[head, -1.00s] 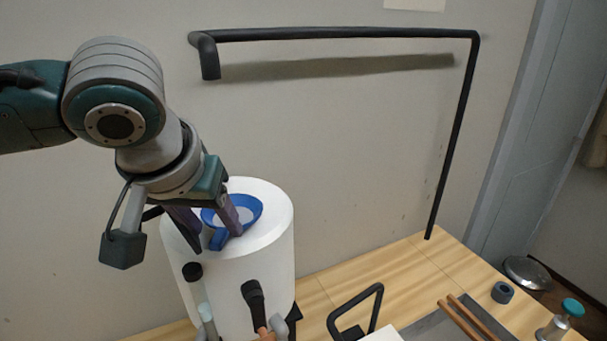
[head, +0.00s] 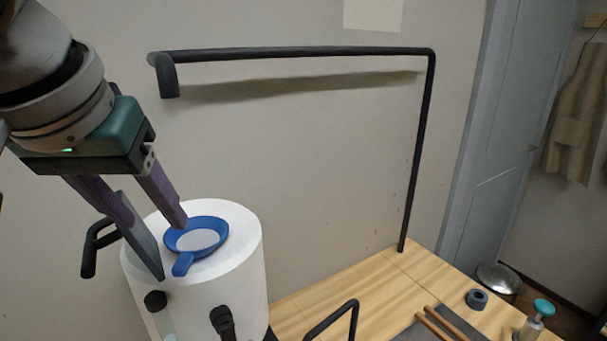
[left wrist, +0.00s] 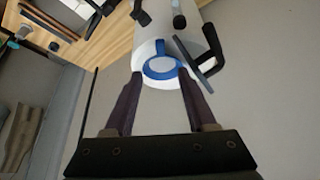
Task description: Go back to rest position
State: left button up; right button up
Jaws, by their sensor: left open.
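My left gripper (head: 173,250) is open and empty in the head view, above and to the left side of a white cylinder's top. Its purple fingers are apart, with the left finger lower in the picture. A blue round dish with a short handle and a pale centre (head: 197,239) lies on top of the white cylinder (head: 243,262). My right gripper is not in view.
A black bent pipe frame (head: 415,150) rises from the wooden table (head: 370,290) along the wall. Black handles stick out from the cylinder. A grey ring (head: 477,299), a teal-topped bottle (head: 541,309) and brown sticks (head: 436,326) lie at the right.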

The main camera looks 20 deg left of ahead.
pick_arm(q)
jog(key=s+d+f+m+h, duration=0.3)
jog(key=s+d+f+m, duration=0.1)
jog(key=s+d+f, duration=0.4)
jog(key=s+a+f+m+g, duration=0.1)
jog(key=s+f+m, duration=0.1)
jog(key=s+f, duration=0.35)
notch_tip(320, 180, up, 14)
jog(key=s+a+y+p, duration=0.1)
jog(key=s+p, duration=0.2)
jog(key=p, duration=0.9)
jog(key=shift+g+p, duration=0.3)
jog(key=shift+p, duration=0.1)
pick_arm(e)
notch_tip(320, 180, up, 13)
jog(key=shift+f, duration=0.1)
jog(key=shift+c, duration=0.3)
